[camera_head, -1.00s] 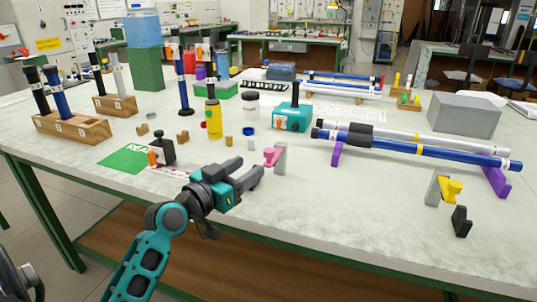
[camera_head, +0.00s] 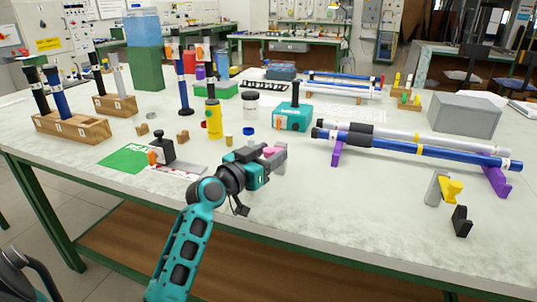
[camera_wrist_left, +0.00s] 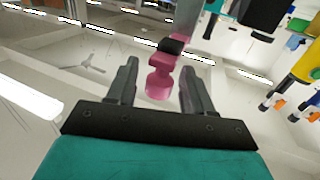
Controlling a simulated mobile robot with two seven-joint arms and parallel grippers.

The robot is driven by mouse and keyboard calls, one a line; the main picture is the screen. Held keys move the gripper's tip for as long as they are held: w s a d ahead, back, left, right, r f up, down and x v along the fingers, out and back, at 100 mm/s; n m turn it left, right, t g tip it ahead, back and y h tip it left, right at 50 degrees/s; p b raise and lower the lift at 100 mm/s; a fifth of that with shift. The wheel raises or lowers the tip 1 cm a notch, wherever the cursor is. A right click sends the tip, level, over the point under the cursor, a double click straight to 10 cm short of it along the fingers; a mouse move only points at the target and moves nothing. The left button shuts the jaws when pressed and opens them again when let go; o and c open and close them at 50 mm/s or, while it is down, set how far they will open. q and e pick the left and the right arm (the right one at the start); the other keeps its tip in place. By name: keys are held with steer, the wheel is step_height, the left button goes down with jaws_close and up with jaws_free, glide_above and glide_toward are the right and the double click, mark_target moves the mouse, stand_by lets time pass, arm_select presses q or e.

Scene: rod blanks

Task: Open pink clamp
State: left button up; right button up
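The pink clamp (camera_head: 270,152) stands on the near side of the bench, mostly hidden behind my left gripper in the head view. In the left wrist view its pink knob (camera_wrist_left: 160,77) hangs between the two fingers, with a dark band and a grey upright behind it. My left gripper (camera_head: 268,157) is open around the knob; in the left wrist view (camera_wrist_left: 158,85) gaps show on both sides of it, so the fingers do not appear to touch it. My right gripper is not in view.
A teal box (camera_head: 292,118) stands behind the clamp. Blue and grey rods (camera_head: 420,148) rest on purple supports to the right. A yellow clamp (camera_head: 452,190) and a black block (camera_head: 461,221) are at the right front. A black-handled block (camera_head: 162,150) stands to the left.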

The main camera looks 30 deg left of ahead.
arm_select(q)
jaws_close()
stand_by(0.4)
